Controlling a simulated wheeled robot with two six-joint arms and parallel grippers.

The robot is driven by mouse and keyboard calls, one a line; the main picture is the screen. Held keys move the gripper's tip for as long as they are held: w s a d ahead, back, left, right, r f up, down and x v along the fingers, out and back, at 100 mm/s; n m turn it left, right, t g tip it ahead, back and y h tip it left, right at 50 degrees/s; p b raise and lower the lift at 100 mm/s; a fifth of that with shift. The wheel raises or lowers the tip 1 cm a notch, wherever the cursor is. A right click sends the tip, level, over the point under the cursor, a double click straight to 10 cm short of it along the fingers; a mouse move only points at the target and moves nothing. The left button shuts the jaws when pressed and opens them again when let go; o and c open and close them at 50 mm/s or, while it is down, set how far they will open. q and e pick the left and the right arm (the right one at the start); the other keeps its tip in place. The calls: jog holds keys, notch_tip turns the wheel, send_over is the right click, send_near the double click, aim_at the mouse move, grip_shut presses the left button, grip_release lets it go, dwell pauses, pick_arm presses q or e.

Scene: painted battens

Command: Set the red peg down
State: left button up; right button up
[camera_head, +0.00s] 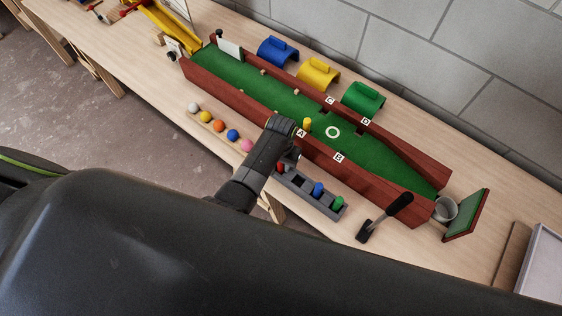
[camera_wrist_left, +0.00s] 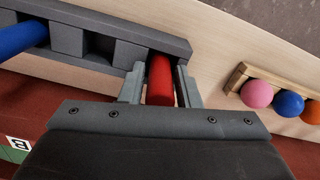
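The red peg (camera_wrist_left: 160,78) stands in the end slot of the grey rack (camera_wrist_left: 66,40) in the left wrist view. In the head view only a bit of the red peg (camera_head: 281,169) shows beside my gripper. My left gripper (camera_wrist_left: 161,84) has one finger on each side of the peg, with a narrow gap at each side, so it looks slightly open around it. In the head view my left gripper (camera_head: 288,163) is over the left end of the rack (camera_head: 328,208). My right gripper is not in view.
The rack also holds a blue peg (camera_head: 318,189) and a green peg (camera_head: 338,202), with an empty slot beside the red one. A yellow peg (camera_head: 307,125) stands in the green lane (camera_head: 350,139). Coloured balls (camera_head: 219,126) and a black-handled tool (camera_head: 385,217) are nearby.

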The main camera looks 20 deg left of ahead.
pick_arm(q)
jog(key=shift+o, duration=1.1)
notch_tip(320, 180, up, 12)
jog(key=shift+r+p, duration=0.2)
jog(key=shift+p, duration=0.3)
